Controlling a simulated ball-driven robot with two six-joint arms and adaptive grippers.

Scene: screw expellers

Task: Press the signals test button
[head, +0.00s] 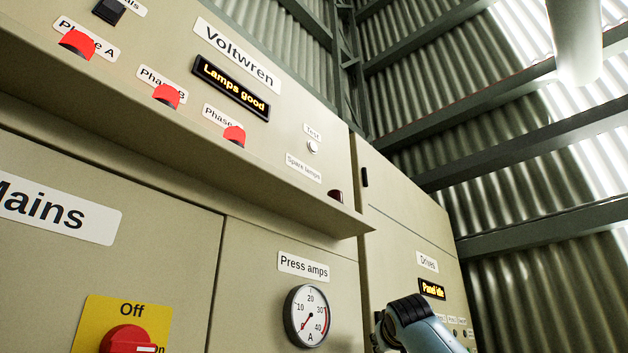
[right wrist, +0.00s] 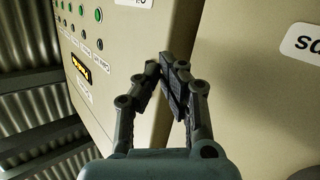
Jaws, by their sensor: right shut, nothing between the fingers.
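A small round white button (head: 313,147) sits under a label reading "Test" on the upper Voltwren panel in the head view. No label reading "Signals test" is legible. A black switch (head: 108,10) at the top left has a partly cut-off label ending in "als". My right gripper (right wrist: 168,68) is shut and empty in the right wrist view, in front of beige cabinet faces. Part of my right arm shows at the bottom of the head view, low beside the Drives panel (head: 405,240). My left gripper is not in view.
A ledge (head: 250,185) juts out below the Voltwren panel. Red lamps (head: 166,95), a lit "Lamps good" display (head: 231,87), an amps gauge (head: 307,316) and a red mains knob (head: 128,340) are nearby. Several green buttons or lamps (right wrist: 98,15) show in the wrist view.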

